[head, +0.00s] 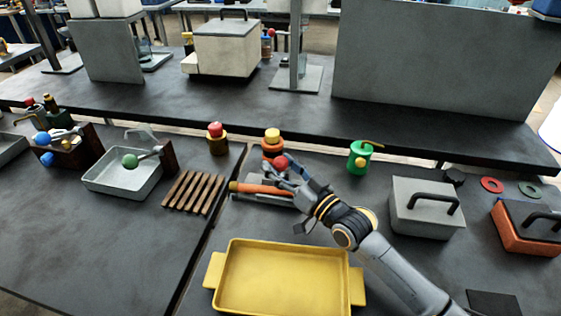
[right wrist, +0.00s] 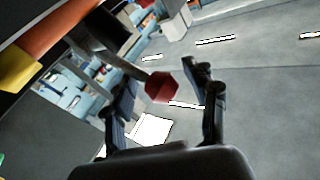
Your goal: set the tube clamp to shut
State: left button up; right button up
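A red ball knob (head: 281,162) stands at the tips of my right gripper (head: 286,172) in the head view. In the right wrist view the red knob (right wrist: 161,87) sits on a dark bar (right wrist: 108,48), between the two spread fingers of the right gripper (right wrist: 164,84), with gaps on both sides. An orange tube (head: 260,188) lies on a grey base just left of the gripper. It appears to belong with the knob as the tube clamp, but the gripper hides much of the mechanism, so its setting cannot be told. My left gripper is not in view.
A yellow tray (head: 282,243) lies in front of the tube. A yellow-topped orange jar (head: 272,141) stands close behind. A green can (head: 360,157) and a grey lidded box (head: 428,208) are to the right. A slatted wooden rack (head: 194,193) is left.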

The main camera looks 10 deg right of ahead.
jog(key=shift+w+r, duration=0.2)
jog(key=shift+r, duration=0.05)
notch_tip(320, 180, up, 10)
jog(key=shift+s+f, duration=0.1)
jog(key=shift+f, duration=0.1)
jog(key=shift+f, duration=0.1)
dwell(0.3)
